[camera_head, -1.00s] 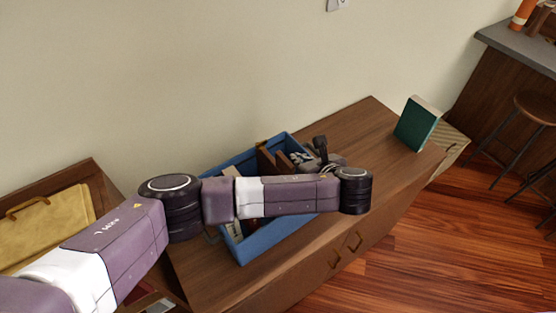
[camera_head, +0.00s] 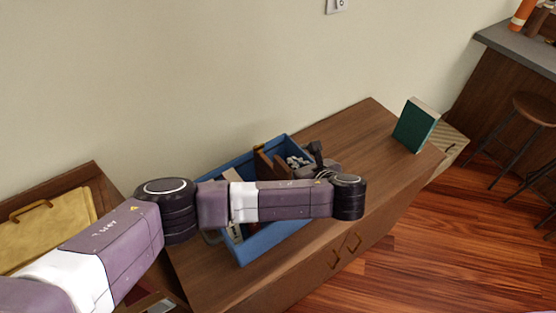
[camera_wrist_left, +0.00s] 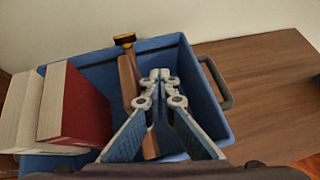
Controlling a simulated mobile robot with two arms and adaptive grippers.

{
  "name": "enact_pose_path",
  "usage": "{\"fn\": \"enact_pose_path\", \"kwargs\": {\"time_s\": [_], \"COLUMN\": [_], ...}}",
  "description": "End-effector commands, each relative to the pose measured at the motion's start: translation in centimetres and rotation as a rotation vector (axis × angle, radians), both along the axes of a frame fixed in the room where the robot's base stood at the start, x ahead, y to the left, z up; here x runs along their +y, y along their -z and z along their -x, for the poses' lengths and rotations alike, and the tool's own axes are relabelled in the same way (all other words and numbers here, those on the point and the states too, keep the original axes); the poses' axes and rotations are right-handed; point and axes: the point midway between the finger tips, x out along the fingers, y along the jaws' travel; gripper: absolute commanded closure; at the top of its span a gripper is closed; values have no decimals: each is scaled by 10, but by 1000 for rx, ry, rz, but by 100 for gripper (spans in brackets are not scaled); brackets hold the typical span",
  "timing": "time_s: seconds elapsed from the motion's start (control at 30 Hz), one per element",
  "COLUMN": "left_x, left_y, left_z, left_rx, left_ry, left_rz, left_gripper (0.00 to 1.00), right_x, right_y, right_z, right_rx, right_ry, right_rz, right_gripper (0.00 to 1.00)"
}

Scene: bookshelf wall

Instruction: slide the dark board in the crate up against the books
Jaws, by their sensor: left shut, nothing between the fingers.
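The blue crate (camera_head: 262,246) stands on the wooden cabinet and also shows in the left wrist view (camera_wrist_left: 172,42). Inside it the dark brown board (camera_wrist_left: 128,80) stands on edge, a little tilted; its top shows in the head view (camera_head: 264,164). The books, a red one (camera_wrist_left: 85,108) and pale ones (camera_wrist_left: 22,112), stand at the crate's left side, with a gap between red book and board. My left gripper (camera_wrist_left: 160,75) is shut and empty, inside the crate just right of the board; contact is unclear. In the head view it (camera_head: 296,162) is partly visible and my arm hides much of the crate.
A green book (camera_head: 415,126) stands at the cabinet's far right end. The cabinet top (camera_head: 365,125) between it and the crate is bare. A grey crate handle (camera_wrist_left: 217,82) sticks out on the right. The wall rises behind the cabinet.

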Motion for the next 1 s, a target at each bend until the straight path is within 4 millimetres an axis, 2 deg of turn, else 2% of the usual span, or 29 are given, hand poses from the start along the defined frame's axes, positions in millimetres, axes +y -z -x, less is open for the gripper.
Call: {"fn": "enact_pose_path", "kwargs": {"time_s": [0.8, 1.0], "left_x": [36, 44], "left_y": [-1, 1], "left_z": [26, 31], "left_rx": [5, 4], "left_ry": [-3, -2], "left_rz": [-4, -4], "left_gripper": [100, 100], "right_x": [0, 0], "right_y": [-43, -44], "right_z": [0, 0], "right_rx": [1, 0], "right_ry": [0, 0], "right_rz": [0, 0], "right_gripper": [0, 0]}}
